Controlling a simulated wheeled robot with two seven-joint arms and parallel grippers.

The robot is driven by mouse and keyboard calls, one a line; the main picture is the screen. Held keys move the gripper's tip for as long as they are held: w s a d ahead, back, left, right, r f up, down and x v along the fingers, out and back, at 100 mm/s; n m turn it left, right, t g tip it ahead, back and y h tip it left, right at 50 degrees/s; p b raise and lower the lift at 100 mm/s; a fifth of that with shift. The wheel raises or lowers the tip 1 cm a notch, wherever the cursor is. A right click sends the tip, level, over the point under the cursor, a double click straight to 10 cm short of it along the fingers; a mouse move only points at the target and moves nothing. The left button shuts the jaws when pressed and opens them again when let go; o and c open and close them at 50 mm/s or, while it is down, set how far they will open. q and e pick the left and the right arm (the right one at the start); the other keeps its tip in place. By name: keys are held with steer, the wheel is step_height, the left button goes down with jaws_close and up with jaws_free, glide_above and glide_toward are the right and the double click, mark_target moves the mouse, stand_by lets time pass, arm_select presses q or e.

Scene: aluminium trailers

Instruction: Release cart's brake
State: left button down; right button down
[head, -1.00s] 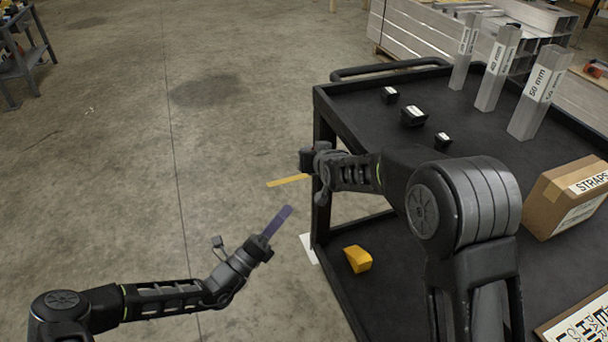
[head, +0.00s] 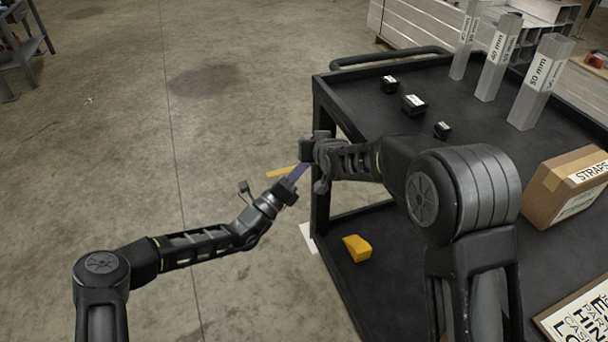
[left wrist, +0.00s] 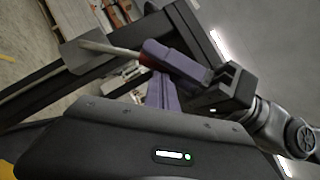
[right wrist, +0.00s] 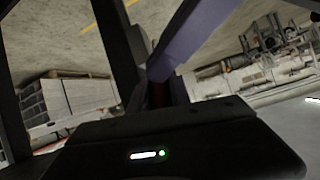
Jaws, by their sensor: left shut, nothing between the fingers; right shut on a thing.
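The black cart (head: 470,150) stands at the right. In the left wrist view a thin metal lever (left wrist: 108,48) runs from a grey plate on the cart's frame to a dark red grip (left wrist: 147,58). My right gripper (left wrist: 160,55) is shut on this grip. A little dark red also shows in the right wrist view (right wrist: 160,95). In the head view the right gripper's fingers are hidden. My left gripper (head: 300,171) is shut and empty, its purple fingers close below the right gripper's. I cannot tell whether they touch.
The cart's top carries small black blocks (head: 413,104), upright metal tubes (head: 540,85) and a straps box (head: 572,195). A yellow wedge (head: 357,248) lies on the lower shelf. Bare concrete floor (head: 120,150) lies to the left. A workbench (head: 22,50) stands far left.

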arm_select(q)
steer(key=shift+w+r, duration=0.2)
steer(key=shift+r, duration=0.05)
